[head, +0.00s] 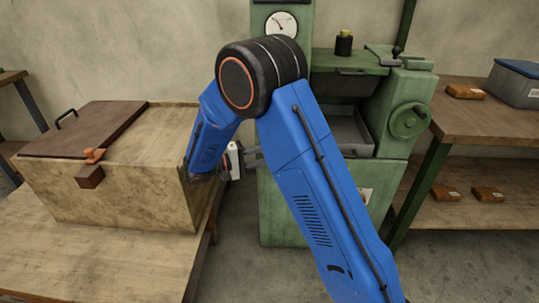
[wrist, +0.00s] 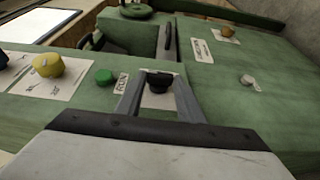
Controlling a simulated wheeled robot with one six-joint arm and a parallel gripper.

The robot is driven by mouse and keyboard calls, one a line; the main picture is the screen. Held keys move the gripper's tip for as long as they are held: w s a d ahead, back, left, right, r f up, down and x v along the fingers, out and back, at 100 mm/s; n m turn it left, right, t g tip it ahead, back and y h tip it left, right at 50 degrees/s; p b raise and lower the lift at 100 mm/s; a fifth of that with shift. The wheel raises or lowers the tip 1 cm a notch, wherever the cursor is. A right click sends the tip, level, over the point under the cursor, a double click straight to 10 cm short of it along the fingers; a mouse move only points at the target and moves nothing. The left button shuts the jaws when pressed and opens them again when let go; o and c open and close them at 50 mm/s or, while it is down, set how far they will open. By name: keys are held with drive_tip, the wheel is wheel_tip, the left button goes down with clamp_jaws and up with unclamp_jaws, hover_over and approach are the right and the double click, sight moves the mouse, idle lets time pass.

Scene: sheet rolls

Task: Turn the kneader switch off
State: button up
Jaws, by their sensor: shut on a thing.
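In the wrist view, a small black switch knob (wrist: 159,84) sits on a white plate on the green machine panel. I take it to be the kneader switch; its pointer direction is too small to tell. My gripper (wrist: 160,77) has its two grey fingers on either side of the knob, shut on it. In the head view, my gripper (head: 254,154) reaches the left side of the green machine (head: 280,210), partly behind my blue arm. The knob is hidden there.
A green button (wrist: 104,77) beside a RUN label and a yellow knob (wrist: 47,65) are left of the switch. A wooden box (head: 115,185) with a brown lid stands close left of my gripper. A handwheel (head: 409,121) is on the machine's right.

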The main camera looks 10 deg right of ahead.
drive_tip(key=o, duration=1.1)
drive_tip(key=shift+c, duration=0.2)
drive_tip(key=s+a, duration=0.1)
drive_tip(key=a, duration=1.6)
drive_tip(key=shift+s+a, duration=0.2)
drive_tip(key=shift+s, duration=0.05)
